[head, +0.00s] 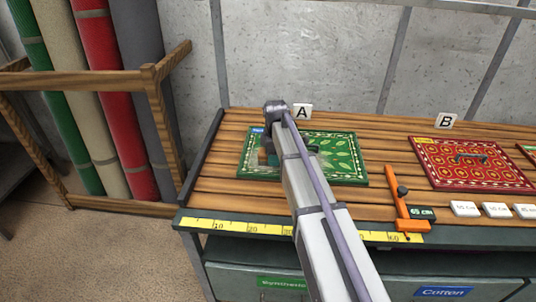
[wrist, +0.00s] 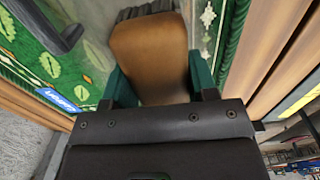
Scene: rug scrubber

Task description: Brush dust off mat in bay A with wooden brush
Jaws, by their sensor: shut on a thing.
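The green leaf-patterned mat (head: 345,168) lies on the slatted bench under the A sign (head: 302,111). My gripper (head: 268,158) is over its left part, mostly hidden by my arm in the head view. In the wrist view the gripper (wrist: 150,88) is shut on the wooden brush (wrist: 148,52), its teal pads on either side of the brown wood. Grey bristles (wrist: 146,11) show at the brush's far end, over the mat (wrist: 28,62). I cannot tell whether they touch it. A paler, hazy patch shows on the mat beside the brush. A dark handle (wrist: 52,30) stands on the mat.
A red mat (head: 440,176) with a dark handle lies in bay B at right. An orange gauge (head: 400,205) and white labelled blocks (head: 465,208) lie near the front edge, along a yellow ruler (head: 210,224). Rolled rugs (head: 105,90) stand in a wooden rack at left.

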